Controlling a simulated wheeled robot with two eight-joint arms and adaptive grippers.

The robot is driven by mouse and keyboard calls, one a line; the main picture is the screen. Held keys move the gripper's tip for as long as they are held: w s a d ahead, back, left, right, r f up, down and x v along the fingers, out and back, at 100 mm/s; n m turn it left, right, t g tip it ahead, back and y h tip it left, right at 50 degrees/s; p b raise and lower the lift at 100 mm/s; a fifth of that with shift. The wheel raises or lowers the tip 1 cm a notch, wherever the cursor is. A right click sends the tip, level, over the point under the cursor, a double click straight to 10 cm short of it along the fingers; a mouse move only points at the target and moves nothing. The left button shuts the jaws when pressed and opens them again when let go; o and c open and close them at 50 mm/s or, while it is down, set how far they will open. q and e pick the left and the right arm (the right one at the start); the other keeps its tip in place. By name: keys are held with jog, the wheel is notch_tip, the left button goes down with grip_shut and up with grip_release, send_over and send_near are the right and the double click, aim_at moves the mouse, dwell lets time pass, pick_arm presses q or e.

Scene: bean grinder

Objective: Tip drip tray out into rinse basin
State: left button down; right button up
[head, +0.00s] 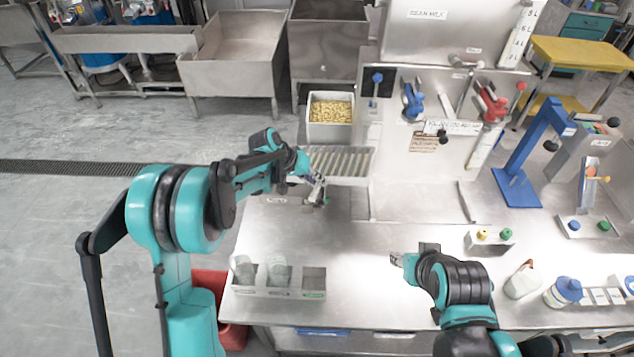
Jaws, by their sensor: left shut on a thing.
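My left gripper (316,198) is shut at the back left of the steel worktop, below the slatted tray. What it holds is small and mostly hidden by the fingers; I cannot tell whether it is part of the drip tray. No drip tray can be picked out for certain. A wide, open steel basin (228,62) stands on the floor at the upper left, apart from the gripper; I see no label that marks it as the rinse basin. My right gripper (399,260) is low over the middle of the worktop, away from other objects; its finger opening is unclear.
A bin of yellowish pieces (331,108) stands behind the slatted tray (341,162). A rack with clear cups (278,272) sits at the worktop's front left. A blue stand (520,165), a button box (489,241) and bottles are at right. The worktop's middle (350,245) is clear.

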dwell(0.5)
pick_arm(q)
jog(key=shift+h+b, duration=0.8)
jog(key=shift+r, duration=0.2)
jog(key=shift+a+r, duration=0.2)
jog(key=shift+r, duration=0.1)
